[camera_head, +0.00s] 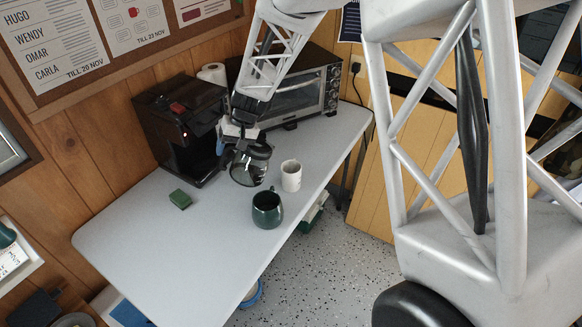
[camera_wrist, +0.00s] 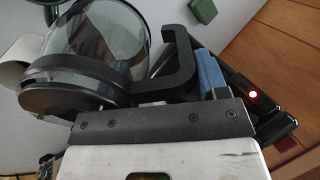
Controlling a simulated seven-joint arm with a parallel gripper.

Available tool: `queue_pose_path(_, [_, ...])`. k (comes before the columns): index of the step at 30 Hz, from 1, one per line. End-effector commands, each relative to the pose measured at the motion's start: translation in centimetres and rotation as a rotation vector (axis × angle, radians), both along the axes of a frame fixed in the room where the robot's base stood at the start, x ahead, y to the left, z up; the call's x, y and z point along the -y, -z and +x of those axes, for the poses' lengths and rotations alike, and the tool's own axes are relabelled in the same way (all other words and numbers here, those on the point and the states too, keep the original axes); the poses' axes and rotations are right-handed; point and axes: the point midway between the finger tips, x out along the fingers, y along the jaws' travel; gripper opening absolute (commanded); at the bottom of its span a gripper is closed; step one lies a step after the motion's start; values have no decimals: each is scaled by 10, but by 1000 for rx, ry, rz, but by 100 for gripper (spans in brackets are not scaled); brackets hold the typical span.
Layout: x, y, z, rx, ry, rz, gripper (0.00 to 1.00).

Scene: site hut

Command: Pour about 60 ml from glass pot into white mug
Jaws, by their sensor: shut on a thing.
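The glass pot (camera_head: 243,174), clear with a black collar and black handle, is held above the table in front of the coffee maker. It looks tilted; its liquid level is not clear. My gripper (camera_head: 235,136) is shut on its handle. In the wrist view the glass pot (camera_wrist: 112,42) fills the upper left, and a blue pad of my gripper (camera_wrist: 208,75) lies against the black handle. The white mug (camera_head: 291,177) stands upright on the table just right of the pot. Part of the white mug (camera_wrist: 18,58) shows at the wrist view's left edge. Its inside is mostly hidden.
A dark green mug (camera_head: 266,211) stands close in front of the white mug. A black coffee maker (camera_head: 178,128) is behind left, a toaster oven (camera_head: 300,98) behind right. A green sponge (camera_head: 180,199) lies on the table (camera_head: 160,250), whose front left is clear. A paper roll (camera_head: 212,74) stands behind.

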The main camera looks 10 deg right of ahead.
Motion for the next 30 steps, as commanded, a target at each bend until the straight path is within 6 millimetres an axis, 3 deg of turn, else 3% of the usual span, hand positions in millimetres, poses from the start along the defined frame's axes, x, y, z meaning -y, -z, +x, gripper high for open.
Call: queue_pose_path(30, [-36,23,-6,56,-4,-351,24])
